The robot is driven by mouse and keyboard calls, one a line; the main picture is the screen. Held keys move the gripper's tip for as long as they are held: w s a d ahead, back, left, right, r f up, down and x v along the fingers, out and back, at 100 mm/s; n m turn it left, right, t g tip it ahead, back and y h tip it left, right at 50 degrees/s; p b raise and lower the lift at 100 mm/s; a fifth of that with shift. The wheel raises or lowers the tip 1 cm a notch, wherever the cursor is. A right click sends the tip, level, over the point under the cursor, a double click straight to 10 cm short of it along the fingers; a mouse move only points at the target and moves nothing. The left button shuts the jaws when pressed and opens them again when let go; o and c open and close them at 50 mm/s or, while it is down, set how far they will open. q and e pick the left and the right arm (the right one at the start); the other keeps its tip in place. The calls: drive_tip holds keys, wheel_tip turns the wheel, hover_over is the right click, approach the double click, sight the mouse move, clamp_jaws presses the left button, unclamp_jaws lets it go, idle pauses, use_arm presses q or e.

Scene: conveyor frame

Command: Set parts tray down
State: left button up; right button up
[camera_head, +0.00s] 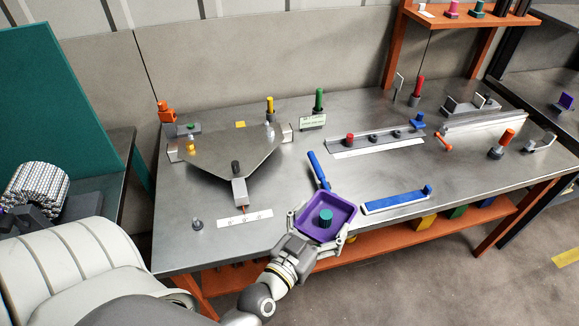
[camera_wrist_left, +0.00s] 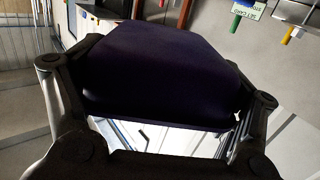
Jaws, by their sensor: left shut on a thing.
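The parts tray (camera_head: 344,208) is a purple, shallow square tray with raised walls. A teal cylindrical part (camera_head: 326,219) stands inside it. My left gripper (camera_head: 321,222) is shut on the tray, with its fingers at the tray's left and right sides. The tray is at the front edge of the metal table (camera_head: 290,180); I cannot tell whether it touches the surface. In the left wrist view the tray (camera_wrist_left: 160,75) shows as a dark purple shape filling the space between the fingers. My right gripper is not in view.
A blue-handled tool (camera_head: 318,169) lies just behind the tray. A blue bar fixture (camera_head: 393,201) lies to its right. A triangular metal plate (camera_head: 225,152) and a white strip (camera_head: 245,218) are to the left. A grey rail fixture (camera_head: 375,141) is farther back. Bare tabletop lies between them.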

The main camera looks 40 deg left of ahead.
sight(328, 201)
use_arm(q)
drive_tip(key=w+r+p, duration=0.2)
drive_tip(key=p, duration=0.1)
drive_tip(key=w+r+p, duration=0.1)
drive_tip(key=w+p, duration=0.1)
drive_tip(key=shift+a, duration=0.4)
drive_tip(key=w+a+r+y+p, duration=0.1)
drive_tip(key=w+a+r+p, duration=0.45)
drive_tip(key=w+p, duration=0.4)
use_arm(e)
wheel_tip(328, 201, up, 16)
use_arm(q)
drive_tip(key=shift+n, duration=0.3)
drive_tip(key=a+f+b, duration=0.4)
drive_tip(key=b, duration=0.1)
drive_tip(key=w+a+f+b, duration=0.1)
drive_tip(key=a+f+b, duration=0.3)
drive_tip(key=a+b, duration=0.1)
drive_tip(key=a+f+b, duration=0.4)
drive_tip(key=f+b, duration=0.1)
drive_tip(key=b, duration=0.1)
drive_tip(key=shift+w+a+b, duration=0.15)
drive_tip(key=shift+b, duration=0.15)
drive_tip(key=shift+f+b, duration=0.35)
drive_tip(key=shift+b, duration=0.1)
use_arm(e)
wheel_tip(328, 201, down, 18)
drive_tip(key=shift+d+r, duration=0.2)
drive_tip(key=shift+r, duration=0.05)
